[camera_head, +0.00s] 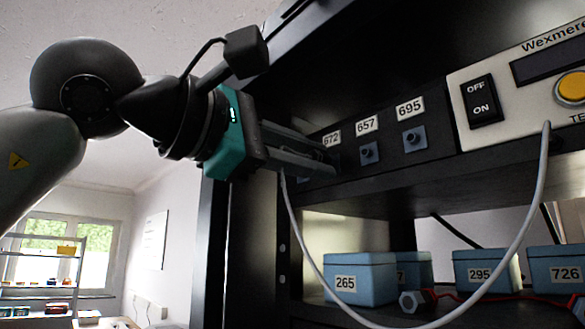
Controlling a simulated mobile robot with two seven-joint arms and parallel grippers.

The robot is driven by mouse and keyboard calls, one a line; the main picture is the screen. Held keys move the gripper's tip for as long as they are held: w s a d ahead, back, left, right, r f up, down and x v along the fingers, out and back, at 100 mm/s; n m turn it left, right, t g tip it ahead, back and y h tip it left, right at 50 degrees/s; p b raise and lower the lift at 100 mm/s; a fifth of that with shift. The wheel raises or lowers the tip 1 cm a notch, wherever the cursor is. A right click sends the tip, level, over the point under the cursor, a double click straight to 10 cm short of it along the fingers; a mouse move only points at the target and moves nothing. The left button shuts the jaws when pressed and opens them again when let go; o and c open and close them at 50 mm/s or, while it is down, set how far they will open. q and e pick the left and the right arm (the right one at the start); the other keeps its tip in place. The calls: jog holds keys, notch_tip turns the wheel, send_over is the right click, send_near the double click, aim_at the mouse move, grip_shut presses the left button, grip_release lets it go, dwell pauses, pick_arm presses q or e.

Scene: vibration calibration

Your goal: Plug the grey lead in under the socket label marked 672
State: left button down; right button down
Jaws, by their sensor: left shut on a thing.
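The grey lead (297,228) hangs in a long loop from the jaws of my left gripper (322,163) to the front of the Wexmere unit (474,92). My left gripper is shut on the lead's plug end, which the fingers hide. The fingertips are at the panel just below the label 672 (332,139). They cover most of the socket there, so I cannot tell whether the plug sits in it. Sockets show under label 657 (367,124) and label 695 (410,106). My right gripper is not in view.
The unit has an OFF/ON switch (482,102) and a yellow button (571,87). On the shelf below stand blue boxes marked 265 (345,284), 295 (480,274) and 726 (555,274). A hexagonal metal piece (408,302) with a red cable lies in front.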

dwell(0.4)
pick_arm(q)
jog(key=shift+m, duration=1)
jog(key=c, duration=0.6)
grip_release()
jog(key=shift+c, duration=0.2)
jog(key=shift+b+v, duration=0.5)
jog(key=shift+v, duration=1.95)
